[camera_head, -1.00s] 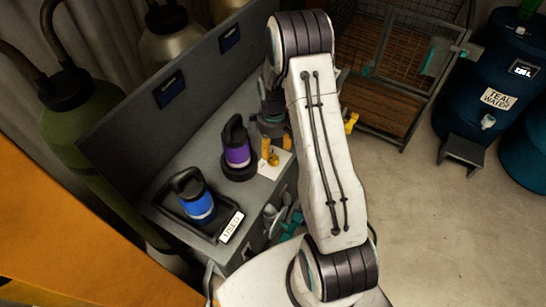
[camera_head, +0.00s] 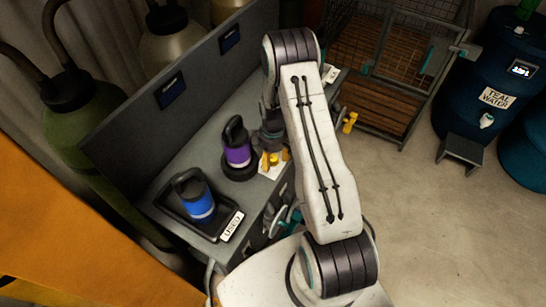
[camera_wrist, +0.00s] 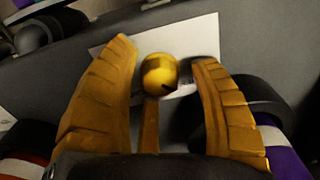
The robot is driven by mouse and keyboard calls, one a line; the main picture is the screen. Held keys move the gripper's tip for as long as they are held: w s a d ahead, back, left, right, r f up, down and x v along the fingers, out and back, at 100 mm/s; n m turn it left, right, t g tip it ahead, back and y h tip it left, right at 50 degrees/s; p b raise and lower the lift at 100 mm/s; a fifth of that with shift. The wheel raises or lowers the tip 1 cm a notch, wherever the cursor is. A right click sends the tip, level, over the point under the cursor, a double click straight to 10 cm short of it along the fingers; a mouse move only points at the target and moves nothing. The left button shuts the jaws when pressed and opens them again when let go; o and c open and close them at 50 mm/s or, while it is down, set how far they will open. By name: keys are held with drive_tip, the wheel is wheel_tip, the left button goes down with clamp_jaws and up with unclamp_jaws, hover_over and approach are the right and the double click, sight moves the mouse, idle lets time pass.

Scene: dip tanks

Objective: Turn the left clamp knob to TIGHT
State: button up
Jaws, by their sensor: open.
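A yellow round knob (camera_wrist: 158,74) with a darker band sits in front of a white plate (camera_wrist: 112,48) in the wrist view. A yellow stem or lever shows below it. My gripper (camera_wrist: 165,62) is open, with one orange finger on each side of the knob; gaps show between the knob and both fingers. In the head view my gripper (camera_head: 275,157) is over the white plate (camera_head: 270,172) on the grey bench, right of a purple-banded canister (camera_head: 238,155). No TIGHT marking is readable, and I cannot tell the knob's setting.
A blue-banded canister (camera_head: 199,204) stands in a dark tray marked USED (camera_head: 232,226). The bench's back panel (camera_head: 135,118) rises behind. Another yellow fitting (camera_head: 349,122) is at the bench's right end.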

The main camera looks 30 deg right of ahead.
drive_tip(key=shift+c, duration=0.4)
clamp_jaws()
drive_tip(key=shift+f+m+b, duration=0.1)
drive_tip(key=shift+m+b, duration=0.2)
drive_tip(key=shift+b, duration=0.1)
drive_tip(key=m+b, duration=0.2)
drive_tip(key=b, duration=0.1)
drive_tip(key=shift+f+m, duration=0.2)
drive_tip(key=shift+m, duration=0.1)
drive_tip(key=m+b, duration=0.4)
drive_tip(key=m, duration=0.1)
drive_tip(key=shift+s+m, duration=0.1)
drive_tip(key=shift+m, duration=0.2)
drive_tip(key=m+b, duration=0.3)
drive_tip(key=m, duration=0.1)
drive_tip(key=shift+r, duration=0.1)
drive_tip(key=m+b, duration=0.2)
drive_tip(key=m, duration=0.3)
drive_tip(key=shift+r, duration=0.1)
